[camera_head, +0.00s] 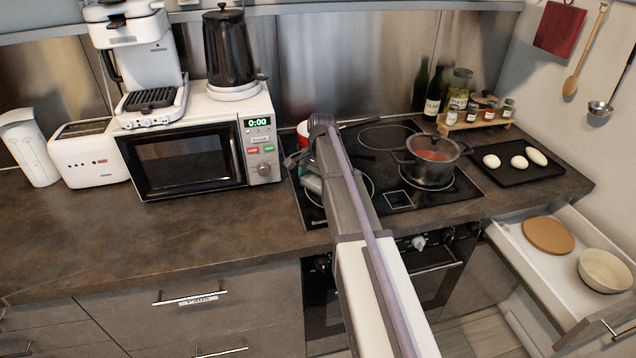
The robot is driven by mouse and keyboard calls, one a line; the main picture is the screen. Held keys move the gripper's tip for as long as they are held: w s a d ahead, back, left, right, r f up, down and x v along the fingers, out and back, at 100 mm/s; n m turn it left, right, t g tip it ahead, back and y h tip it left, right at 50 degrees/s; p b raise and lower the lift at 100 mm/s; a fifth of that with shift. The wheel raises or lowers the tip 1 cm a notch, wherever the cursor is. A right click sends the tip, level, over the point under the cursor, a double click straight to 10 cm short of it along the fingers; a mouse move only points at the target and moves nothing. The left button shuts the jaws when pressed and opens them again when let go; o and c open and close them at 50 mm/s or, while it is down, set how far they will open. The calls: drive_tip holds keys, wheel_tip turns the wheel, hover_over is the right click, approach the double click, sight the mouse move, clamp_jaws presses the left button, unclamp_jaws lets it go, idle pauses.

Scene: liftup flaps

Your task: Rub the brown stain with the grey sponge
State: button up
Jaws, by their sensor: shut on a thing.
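My arm reaches forward over the left part of the black hob (398,198). My gripper (300,162) is at its end, partly hidden behind my own arm links. It is shut on a small grey-green thing (311,183) that looks like the grey sponge, low over the hob's left side. I cannot tell whether the sponge touches the surface. No brown stain can be made out; my arm covers part of the hob.
A microwave (190,160) stands just left of my gripper, with a black kettle (229,50) on top. A pot of red food (432,165) stands on the hob's right side. A black tray (520,172) lies further right. An open drawer (565,265) juts out at lower right. The left counter front is clear.

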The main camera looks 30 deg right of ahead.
drive_tip(key=shift+s+d+f, duration=0.1)
drive_tip(key=shift+s+d, duration=0.1)
drive_tip(key=shift+d, duration=1.3)
drive_tip(key=shift+s+d, duration=0.4)
drive_tip(key=shift+d, duration=1.4)
drive_tip(key=shift+s+d, duration=0.45)
drive_tip(key=shift+d, duration=1.3)
drive_tip(key=shift+s+d, duration=0.4)
drive_tip(key=shift+d, duration=1.4)
wheel_tip(320, 180, up, 6)
drive_tip(key=p, duration=0.6)
drive_tip(key=shift+a, duration=0.1)
wheel_tip(320, 180, up, 3)
drive_tip(key=p, duration=0.2)
drive_tip(key=shift+p, duration=0.4)
drive_tip(key=shift+a, duration=0.1)
